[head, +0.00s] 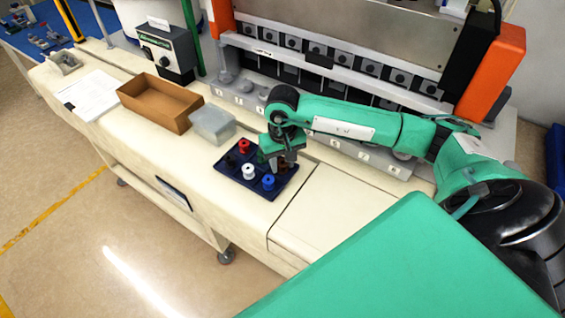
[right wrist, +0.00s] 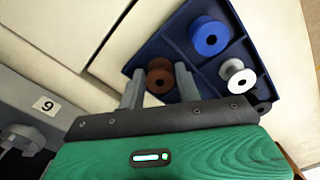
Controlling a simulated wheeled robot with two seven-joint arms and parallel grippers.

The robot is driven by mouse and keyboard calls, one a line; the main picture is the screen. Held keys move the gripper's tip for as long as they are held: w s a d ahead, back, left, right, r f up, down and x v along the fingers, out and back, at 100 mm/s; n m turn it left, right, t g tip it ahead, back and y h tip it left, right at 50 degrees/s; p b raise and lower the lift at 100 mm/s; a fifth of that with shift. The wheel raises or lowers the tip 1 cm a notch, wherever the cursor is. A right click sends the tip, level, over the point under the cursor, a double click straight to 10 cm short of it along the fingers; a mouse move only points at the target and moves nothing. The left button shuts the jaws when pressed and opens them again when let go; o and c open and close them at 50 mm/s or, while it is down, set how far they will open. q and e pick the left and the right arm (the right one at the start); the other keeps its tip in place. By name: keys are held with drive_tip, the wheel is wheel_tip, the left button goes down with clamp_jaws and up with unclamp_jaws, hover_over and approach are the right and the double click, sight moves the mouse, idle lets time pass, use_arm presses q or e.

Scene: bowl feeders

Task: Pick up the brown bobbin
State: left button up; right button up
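The brown bobbin (right wrist: 160,76) sits in a corner compartment of the dark blue divided tray (right wrist: 168,45) in the right wrist view. My right gripper (right wrist: 160,80) is open, with its two grey fingers on either side of the brown bobbin and small gaps showing. In the head view my right gripper (head: 285,162) points down over the right part of the tray (head: 238,178) and hides the brown bobbin. My left gripper is in neither view.
The tray also holds a blue bobbin (right wrist: 210,37), a white bobbin (right wrist: 237,76), a red bobbin (head: 243,147) and dark ones. A clear box (head: 212,124) and a brown open box (head: 160,103) stand left of it.

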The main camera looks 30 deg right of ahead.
drive_tip(key=c, duration=0.6)
drive_tip(key=shift+r, duration=0.1)
